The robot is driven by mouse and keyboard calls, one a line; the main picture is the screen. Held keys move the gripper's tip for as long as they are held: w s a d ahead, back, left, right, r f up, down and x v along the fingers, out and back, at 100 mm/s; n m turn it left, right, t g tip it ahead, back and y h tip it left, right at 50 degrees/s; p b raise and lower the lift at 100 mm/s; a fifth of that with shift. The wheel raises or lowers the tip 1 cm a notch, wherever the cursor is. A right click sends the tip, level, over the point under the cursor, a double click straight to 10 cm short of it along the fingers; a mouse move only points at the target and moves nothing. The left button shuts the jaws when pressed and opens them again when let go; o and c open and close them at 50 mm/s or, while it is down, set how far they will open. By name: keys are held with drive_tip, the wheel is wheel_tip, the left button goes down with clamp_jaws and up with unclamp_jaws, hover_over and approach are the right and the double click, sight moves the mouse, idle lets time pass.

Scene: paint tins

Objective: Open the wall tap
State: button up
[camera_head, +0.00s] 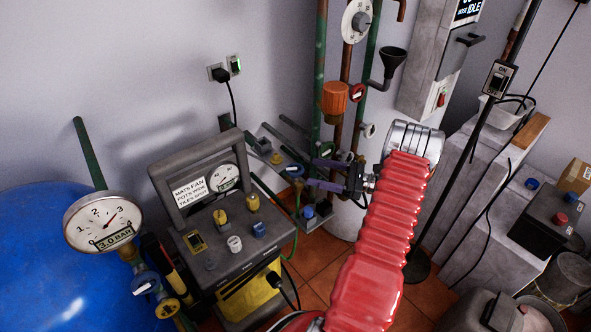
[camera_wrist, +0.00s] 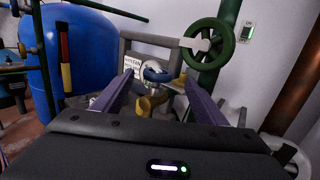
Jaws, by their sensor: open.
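My gripper (camera_head: 310,173) is open, its two purple fingers pointing left in the head view. In the wrist view, the fingers of my gripper (camera_wrist: 159,82) stand either side of a brass tap-like fitting (camera_wrist: 150,104) with a blue and whitish top (camera_wrist: 155,73). It appears between or just beyond the fingertips; I cannot tell whether they touch it. A green handwheel (camera_wrist: 211,44) on a green pipe is above and right of the fingers. Which of these is the wall tap is not clear. In the head view my gripper partly hides the pipe fittings.
A grey machine with a gauge (camera_head: 225,177) stands left of my gripper. A blue tank (camera_head: 50,265) with a pressure gauge (camera_head: 103,221) is farther left. Upright pipes carry an orange part (camera_head: 335,97) and a black funnel (camera_head: 388,66). Some tiled floor (camera_head: 322,255) is clear.

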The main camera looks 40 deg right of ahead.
sight(289, 165)
drive_tip(key=s+a+m+t+h, duration=0.2)
drive_tip(key=s+a+m+h, duration=0.2)
drive_tip(key=h, duration=0.6)
drive_tip(key=s+m, duration=0.2)
drive_tip(key=m, duration=0.1)
drive_tip(key=shift+s+a+f+h, duration=0.2)
drive_tip(key=shift+s+a+h, duration=0.1)
drive_tip(key=shift+s+a, duration=0.05)
drive_tip(key=shift+w, duration=0.1)
drive_tip(key=w, duration=1.3)
drive_tip(key=shift+w, duration=0.35)
drive_tip(key=c, duration=1)
drive_tip(key=shift+c, duration=0.2)
